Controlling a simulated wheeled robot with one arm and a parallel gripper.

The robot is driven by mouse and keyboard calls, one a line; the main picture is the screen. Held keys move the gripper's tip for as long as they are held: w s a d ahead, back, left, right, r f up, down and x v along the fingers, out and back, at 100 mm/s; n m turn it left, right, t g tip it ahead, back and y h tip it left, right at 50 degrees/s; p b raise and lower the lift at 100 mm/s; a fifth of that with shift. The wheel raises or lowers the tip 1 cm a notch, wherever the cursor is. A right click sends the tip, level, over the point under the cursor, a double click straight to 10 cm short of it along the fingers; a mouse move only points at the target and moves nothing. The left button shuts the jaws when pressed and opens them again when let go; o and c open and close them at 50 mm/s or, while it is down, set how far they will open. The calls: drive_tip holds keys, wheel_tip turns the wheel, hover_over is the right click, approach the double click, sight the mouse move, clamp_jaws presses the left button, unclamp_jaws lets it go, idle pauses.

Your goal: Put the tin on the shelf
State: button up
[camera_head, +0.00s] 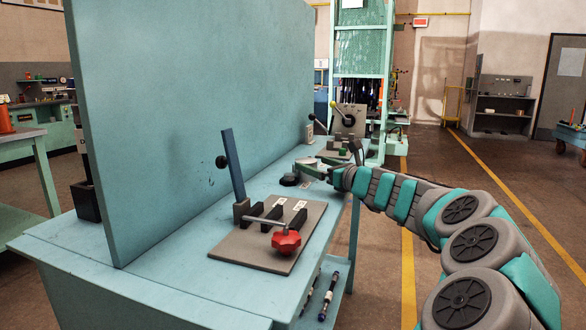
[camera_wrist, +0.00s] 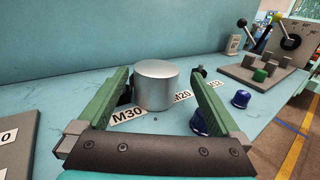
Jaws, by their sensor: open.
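A plain silver cylindrical tin (camera_wrist: 155,86) stands upright on the blue bench in the wrist view. My gripper (camera_wrist: 163,78) is open, with its green fingers on either side of the tin. The tin is between them, and I cannot tell whether either finger touches it. In the head view my gripper (camera_head: 312,164) is low over the bench top, and I cannot make out the tin there. A lower shelf (camera_head: 335,272) with some hoses or tools shows under the bench. I cannot tell whether it is the task's shelf.
Blue caps (camera_wrist: 241,98) stand right of the tin, near paper labels such as M30 (camera_wrist: 128,113). A grey fixture plate with levers (camera_wrist: 262,72) is at the right. A tall blue panel (camera_head: 200,110) backs the bench. A fixture with a red knob (camera_head: 286,242) sits nearer.

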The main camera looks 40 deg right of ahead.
sight(299, 160)
drive_tip(key=w, duration=0.7)
drive_tip(key=shift+d+f, duration=0.1)
drive_tip(key=shift+d, duration=0.1)
drive_tip(key=c, duration=1.5)
drive_tip(key=shift+r, duration=0.8)
wheel_tip(299, 160, up, 2)
drive_tip(key=shift+p, duration=0.45)
drive_tip(key=s+a, duration=0.2)
drive_tip(key=s, duration=0.2)
drive_tip(key=s+a+r, duration=0.1)
drive_tip(key=s+a, duration=0.1)
drive_tip(key=s, duration=0.3)
drive_tip(key=s+a, duration=0.3)
drive_tip(key=s, duration=0.2)
drive_tip(key=shift+s+r+b, duration=0.25)
drive_tip(key=shift+b, duration=0.15)
